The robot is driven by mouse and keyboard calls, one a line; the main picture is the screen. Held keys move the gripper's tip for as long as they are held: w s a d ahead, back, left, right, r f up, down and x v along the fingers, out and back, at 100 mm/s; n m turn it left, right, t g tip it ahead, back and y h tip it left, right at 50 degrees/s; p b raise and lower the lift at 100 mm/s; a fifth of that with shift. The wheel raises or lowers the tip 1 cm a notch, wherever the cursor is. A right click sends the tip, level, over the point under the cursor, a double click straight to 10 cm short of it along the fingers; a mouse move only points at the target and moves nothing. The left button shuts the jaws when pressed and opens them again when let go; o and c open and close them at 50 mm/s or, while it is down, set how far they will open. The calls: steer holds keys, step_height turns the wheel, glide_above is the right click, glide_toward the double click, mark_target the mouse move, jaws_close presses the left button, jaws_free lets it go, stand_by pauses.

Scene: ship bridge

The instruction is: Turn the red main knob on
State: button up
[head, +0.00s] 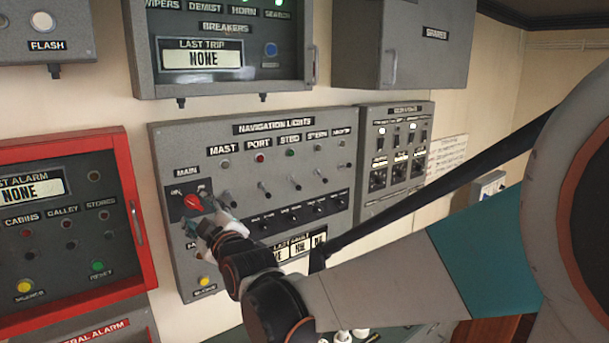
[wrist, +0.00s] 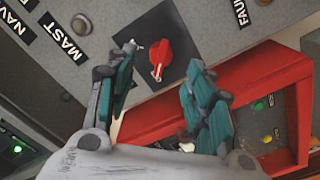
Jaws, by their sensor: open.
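The red main knob (head: 193,202) sits on a dark plate under the MAIN label, at the left of the grey navigation lights panel (head: 215,146). Small position labels on the plate are too blurred to read surely. In the wrist view the red knob (wrist: 160,55) shows between my fingers, with a pale pointer mark toward the bottom of the picture. My gripper (wrist: 164,60) is open, one finger on each side of the knob. No contact is visible. In the head view my gripper (head: 212,215) is just right of the knob and hides part of the panel below it.
Several toggle switches (head: 264,188) stick out right of the knob. A yellow button (head: 205,282) is below. A red-framed alarm panel (head: 128,180) juts out at the left. A grey breaker box (head: 235,85) hangs above.

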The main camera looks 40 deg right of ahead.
mark_target(195, 205)
steer(key=shift+w, duration=3.1)
steer(key=shift+c, duration=0.3)
steer(key=c, duration=1.1)
